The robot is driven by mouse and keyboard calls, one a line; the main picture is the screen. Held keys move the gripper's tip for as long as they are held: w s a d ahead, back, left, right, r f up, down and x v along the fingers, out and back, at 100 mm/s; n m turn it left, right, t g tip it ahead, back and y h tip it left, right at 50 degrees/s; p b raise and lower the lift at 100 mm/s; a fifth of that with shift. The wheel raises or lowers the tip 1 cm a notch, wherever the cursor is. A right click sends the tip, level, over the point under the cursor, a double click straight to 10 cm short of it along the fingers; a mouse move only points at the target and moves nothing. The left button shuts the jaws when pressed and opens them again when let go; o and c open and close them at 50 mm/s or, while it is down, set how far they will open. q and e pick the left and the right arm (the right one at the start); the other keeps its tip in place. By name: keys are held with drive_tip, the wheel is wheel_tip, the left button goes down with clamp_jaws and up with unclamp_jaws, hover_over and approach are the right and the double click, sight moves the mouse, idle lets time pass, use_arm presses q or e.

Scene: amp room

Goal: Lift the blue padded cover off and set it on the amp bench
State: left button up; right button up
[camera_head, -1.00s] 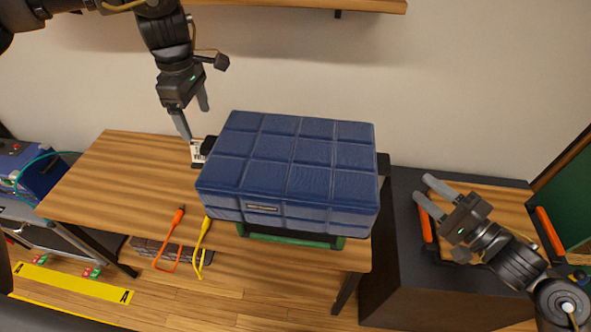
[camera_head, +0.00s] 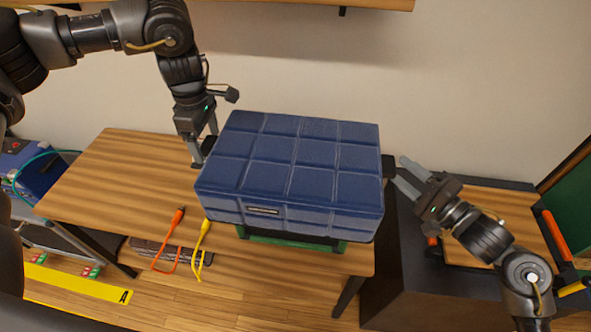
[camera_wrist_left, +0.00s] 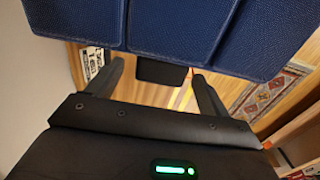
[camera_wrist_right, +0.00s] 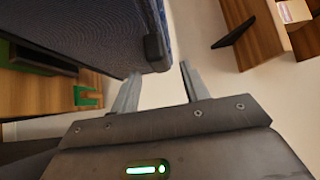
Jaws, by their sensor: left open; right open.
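The blue padded cover (camera_head: 290,165) sits over something with a green and black base (camera_head: 290,242) on a wooden-topped bench (camera_head: 105,175). My left gripper (camera_head: 203,158) is open at the cover's left side. In the left wrist view, a black tab (camera_wrist_left: 160,72) on the cover's side shows between its fingers, with no grip visible. My right gripper (camera_head: 399,172) is open just off the cover's right side. In the right wrist view, another black tab (camera_wrist_right: 152,47) shows on the cover's edge, near the fingers. Which surface is the amp bench is not clear.
A dark cabinet (camera_head: 400,285) with a wooden top and orange handles (camera_head: 553,235) stands at right. An orange cable (camera_head: 172,225) and a yellow cable (camera_head: 202,245) hang at the bench front. A shelf (camera_head: 260,3) runs above. The bench's left half is clear.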

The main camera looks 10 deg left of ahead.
sight(395, 166)
use_arm(q)
drive_tip(key=shift+f, duration=1.95)
use_arm(e)
drive_tip(key=shift+x, duration=1.95)
use_arm(q)
drive_tip(key=c, duration=0.9)
use_arm(e)
drive_tip(key=c, duration=0.9)
use_arm(q)
drive_tip(key=shift+r, duration=0.1)
clamp_jaws()
use_arm(e)
clamp_jaws()
